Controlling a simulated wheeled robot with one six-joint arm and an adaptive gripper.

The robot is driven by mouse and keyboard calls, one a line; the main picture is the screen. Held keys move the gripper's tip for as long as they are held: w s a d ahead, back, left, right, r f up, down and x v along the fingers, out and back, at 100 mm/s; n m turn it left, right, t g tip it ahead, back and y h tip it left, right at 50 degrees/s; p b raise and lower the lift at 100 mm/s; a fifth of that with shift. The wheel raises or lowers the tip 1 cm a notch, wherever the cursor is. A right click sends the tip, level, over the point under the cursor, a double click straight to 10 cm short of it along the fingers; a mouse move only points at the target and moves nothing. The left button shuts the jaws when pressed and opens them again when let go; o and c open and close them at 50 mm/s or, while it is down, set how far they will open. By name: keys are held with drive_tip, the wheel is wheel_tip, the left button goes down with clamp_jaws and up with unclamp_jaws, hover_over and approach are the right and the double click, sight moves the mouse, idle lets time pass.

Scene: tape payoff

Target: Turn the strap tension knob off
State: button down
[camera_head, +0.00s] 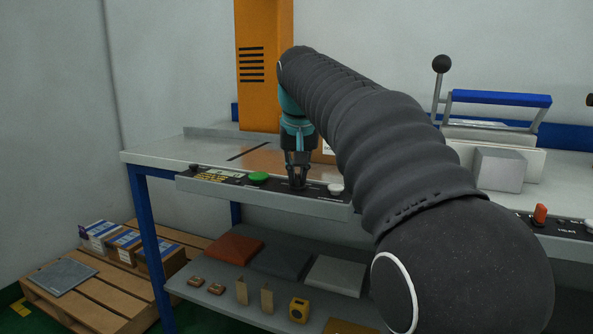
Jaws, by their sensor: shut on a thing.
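My gripper (297,184) points down at the control panel (225,183) along the front edge of the workbench. Its fingers are shut on a small dark thing at the panel, which appears to be the strap tension knob; the fingers hide most of it, and I cannot read its setting. A green button (258,177) is on the panel to the left of my gripper. A pale round knob or button (335,188) is on the panel to the right of it.
An orange machine column (262,70) stands behind my gripper. A second station with a blue-handled press (500,99) and a red-orange switch (540,214) is at right. The lower shelf (215,297) holds pads and small parts. A pallet with boxes (165,258) is at left.

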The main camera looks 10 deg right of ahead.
drive_tip(key=n+y+p, duration=0.1)
drive_tip(key=n, duration=0.1)
drive_tip(key=n+p, duration=0.2)
drive_tip(key=shift+d+r+n+y, duration=0.1)
drive_tip(key=shift+r+n+y, duration=0.05)
drive_tip(key=shift+n+y, duration=0.2)
drive_tip(key=shift+n+g+y+p, duration=0.4)
drive_tip(key=shift+n+y+p, duration=0.45)
drive_tip(key=shift+n, duration=0.9)
drive_tip(key=shift+f, duration=0.2)
drive_tip(key=c, duration=1.2)
unclamp_jaws()
drive_tip(key=shift+d, duration=0.1)
drive_tip(key=shift+r, duration=0.1)
drive_tip(key=v, duration=1.1)
drive_tip(key=shift+r, duration=0.4)
